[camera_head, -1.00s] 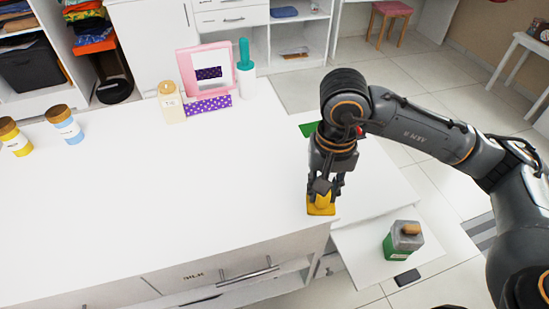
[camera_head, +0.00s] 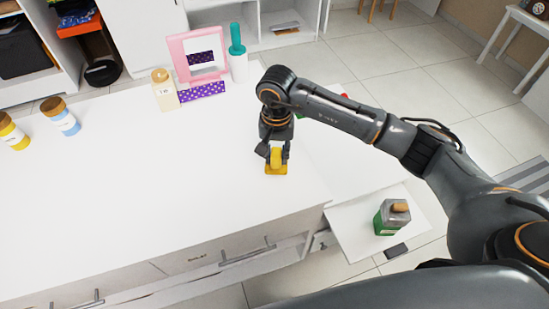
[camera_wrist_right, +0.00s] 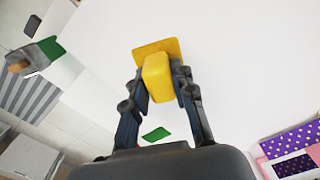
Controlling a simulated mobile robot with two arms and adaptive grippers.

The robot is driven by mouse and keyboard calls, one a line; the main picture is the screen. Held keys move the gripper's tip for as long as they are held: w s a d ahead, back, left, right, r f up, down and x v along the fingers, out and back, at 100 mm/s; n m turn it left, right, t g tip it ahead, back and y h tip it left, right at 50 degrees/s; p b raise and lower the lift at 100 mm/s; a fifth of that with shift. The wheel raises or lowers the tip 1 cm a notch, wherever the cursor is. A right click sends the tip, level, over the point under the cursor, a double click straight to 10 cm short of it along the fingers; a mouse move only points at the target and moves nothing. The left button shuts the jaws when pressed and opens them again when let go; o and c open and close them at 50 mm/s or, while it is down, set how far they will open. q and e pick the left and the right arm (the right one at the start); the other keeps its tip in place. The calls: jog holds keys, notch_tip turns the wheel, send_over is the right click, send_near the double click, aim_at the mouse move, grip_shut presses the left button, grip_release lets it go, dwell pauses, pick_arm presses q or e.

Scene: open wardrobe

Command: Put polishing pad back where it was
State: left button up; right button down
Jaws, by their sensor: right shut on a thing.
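The yellow polishing pad (camera_head: 276,168), a flat square base with a raised block grip, is in my right gripper (camera_head: 275,152) over the white counter (camera_head: 160,185). In the right wrist view the fingers (camera_wrist_right: 160,95) close on both sides of the pad's block (camera_wrist_right: 157,78), and its flat base shows beyond. I cannot tell whether the pad touches the counter. A flat green patch (camera_wrist_right: 157,134) lies on the white surface near the fingers. My left gripper is out of view.
A pink-framed mirror (camera_head: 180,45), a cream bottle (camera_head: 163,90) and a teal-topped bottle (camera_head: 238,65) stand at the back. A yellow jar (camera_head: 12,135) and a blue jar (camera_head: 64,122) stand left. A green-and-grey container (camera_head: 392,217) sits on a lower surface. The counter's middle is clear.

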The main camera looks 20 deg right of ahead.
aim_at(274, 162)
jog(key=shift+w+a+f, duration=0.1)
jog(key=shift+w+f, duration=0.15)
jog(key=shift+f, duration=0.05)
notch_tip(274, 162, down, 3)
jog(key=shift+w+a+p, duration=0.1)
jog(key=shift+p, duration=0.6)
jog(key=shift+f, duration=0.15)
jog(key=shift+f, duration=0.1)
jog(key=shift+f+b, duration=0.15)
jog(key=shift+b, duration=0.2)
jog(key=c, duration=1.1)
grip_release()
